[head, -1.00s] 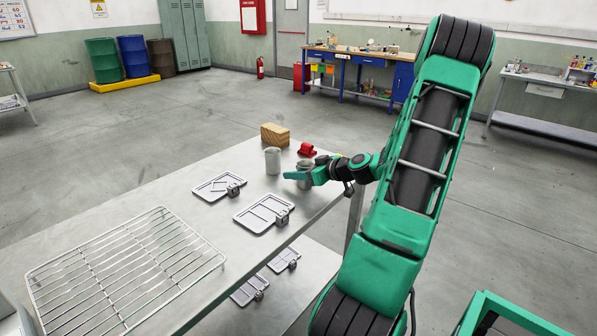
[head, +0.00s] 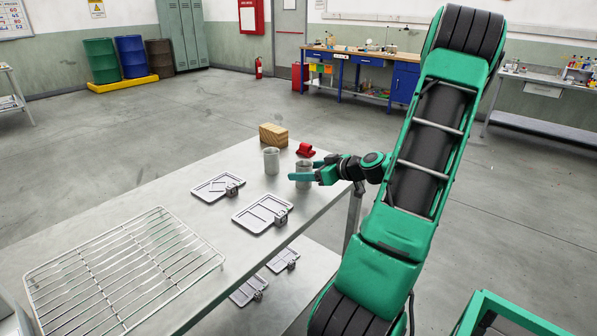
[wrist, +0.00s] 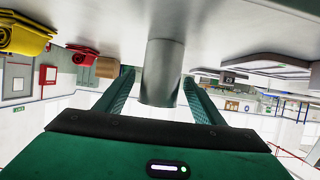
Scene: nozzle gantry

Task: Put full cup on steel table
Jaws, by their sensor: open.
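A grey metal cup (head: 304,167) stands upright on the steel table (head: 200,216), near its right edge. My gripper (head: 306,173) is open around this cup. In the wrist view, which is upside down, the cup (wrist: 160,75) stands between my two spread fingers (wrist: 158,88), with a gap on both sides. A second, similar cup (head: 271,161) stands on the table to the left. The contents of both cups cannot be made out.
A wooden block (head: 273,135) and a red object (head: 305,150) lie behind the cups. Two flat grey trays with tags (head: 218,187) (head: 262,213) lie in front. A wire rack (head: 120,270) covers the near left. Bare tabletop lies between rack and trays.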

